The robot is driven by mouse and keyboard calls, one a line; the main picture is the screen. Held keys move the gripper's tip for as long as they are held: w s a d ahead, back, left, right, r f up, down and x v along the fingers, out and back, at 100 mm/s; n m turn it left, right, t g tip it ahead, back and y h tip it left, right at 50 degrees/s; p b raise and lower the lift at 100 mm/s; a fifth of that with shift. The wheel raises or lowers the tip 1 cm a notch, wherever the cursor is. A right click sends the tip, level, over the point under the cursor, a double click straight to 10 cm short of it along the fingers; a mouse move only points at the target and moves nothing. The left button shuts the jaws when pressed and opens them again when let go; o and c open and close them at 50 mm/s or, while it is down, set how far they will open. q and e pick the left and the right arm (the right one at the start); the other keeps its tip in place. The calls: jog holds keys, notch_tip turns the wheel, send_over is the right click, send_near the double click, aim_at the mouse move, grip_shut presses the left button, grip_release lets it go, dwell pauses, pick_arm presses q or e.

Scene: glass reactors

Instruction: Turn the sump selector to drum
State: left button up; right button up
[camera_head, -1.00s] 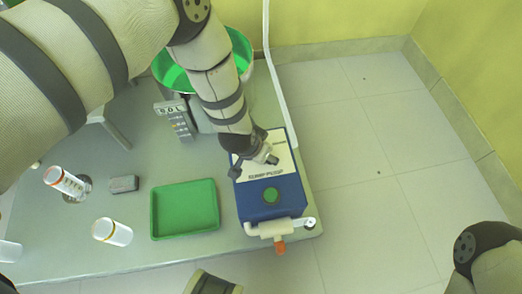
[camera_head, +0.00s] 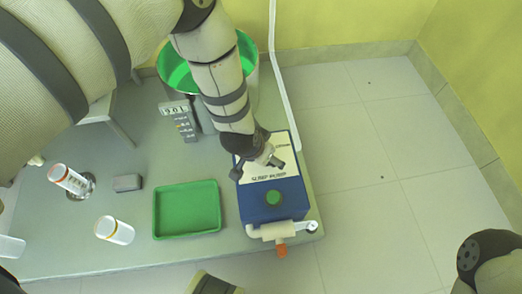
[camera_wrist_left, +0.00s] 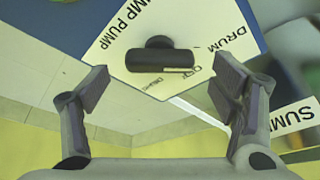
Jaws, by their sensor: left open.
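The blue sump pump box (camera_head: 287,205) stands at the right end of the grey table, with a white label plate and a round green button on top. In the left wrist view the sump selector (camera_wrist_left: 160,57) is a dark knob with a bar handle on the white plate (camera_wrist_left: 118,50). "DRUM" is printed to its upper right and "OFF" to its lower right. My left gripper (camera_head: 259,165) is over the plate; in the wrist view its open fingers (camera_wrist_left: 163,85) are either side of the knob, apart from it. In the head view the arm hides the selector.
A green-lined bucket (camera_head: 176,72) stands behind. A pale pipe (camera_head: 281,75) runs behind the pump. Floor to the right is clear.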

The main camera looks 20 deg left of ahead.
pick_arm(q)
jog(key=v, duration=1)
jog(key=shift+r, duration=0.2)
jog(key=shift+s, duration=0.15)
